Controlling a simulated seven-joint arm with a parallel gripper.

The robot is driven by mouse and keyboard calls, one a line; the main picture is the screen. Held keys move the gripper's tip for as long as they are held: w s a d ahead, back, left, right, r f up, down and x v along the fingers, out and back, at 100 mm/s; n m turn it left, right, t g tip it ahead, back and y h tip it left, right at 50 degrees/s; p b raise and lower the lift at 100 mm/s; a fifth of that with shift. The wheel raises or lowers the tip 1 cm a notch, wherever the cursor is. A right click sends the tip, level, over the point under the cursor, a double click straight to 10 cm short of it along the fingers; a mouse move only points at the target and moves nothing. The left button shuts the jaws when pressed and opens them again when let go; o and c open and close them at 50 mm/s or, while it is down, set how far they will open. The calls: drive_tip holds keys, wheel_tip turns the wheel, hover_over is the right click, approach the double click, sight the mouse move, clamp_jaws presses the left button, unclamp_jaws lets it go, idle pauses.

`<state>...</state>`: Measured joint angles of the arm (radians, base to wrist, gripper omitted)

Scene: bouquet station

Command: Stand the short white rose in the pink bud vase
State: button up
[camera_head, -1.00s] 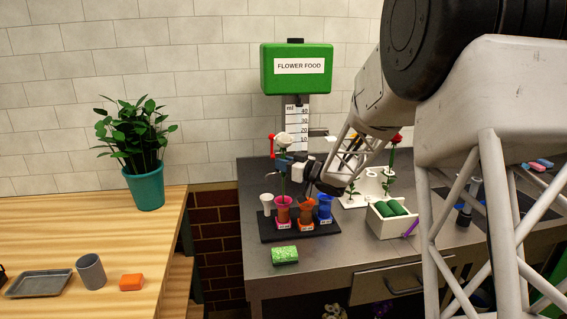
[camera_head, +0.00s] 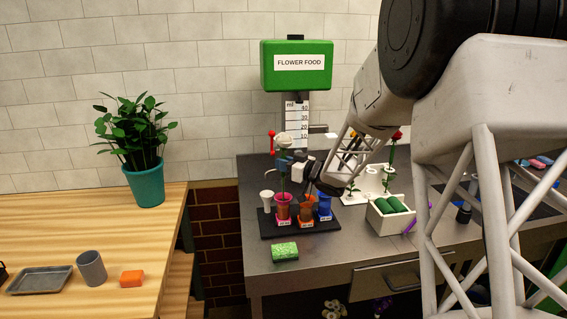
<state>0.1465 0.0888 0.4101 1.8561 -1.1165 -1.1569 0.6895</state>
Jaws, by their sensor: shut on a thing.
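The white rose (camera_head: 284,140) stands upright, its green stem running down to the pink bud vase (camera_head: 283,207). The lower end of the stem appears to be inside the vase mouth, though the depth cannot be seen. My gripper (camera_head: 284,166) is shut on the rose's stem, below the bloom and above the vase. The pink vase stands upright on a dark tray (camera_head: 264,231), at its front left part.
A white vase (camera_head: 267,199), an orange vase (camera_head: 307,208) and a blue vase (camera_head: 324,205) stand close around the pink one. The green flower food dispenser (camera_head: 297,82) stands behind. A white box (camera_head: 388,220) is to the right.

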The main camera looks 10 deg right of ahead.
drive_tip(key=shift+f, duration=0.25)
drive_tip(key=o, duration=1.4)
drive_tip(key=shift+o, duration=0.2)
drive_tip(key=shift+s+d, duration=0.35)
drive_tip(key=shift+d, duration=0.05)
drive_tip(key=shift+s+d, duration=0.25)
drive_tip(key=shift+s+d, duration=0.2)
drive_tip(key=shift+d, duration=0.05)
drive_tip(key=shift+s+d, duration=0.5)
drive_tip(key=shift+d, duration=0.05)
drive_tip(key=shift+s+d, duration=0.5)
idle(0.6)
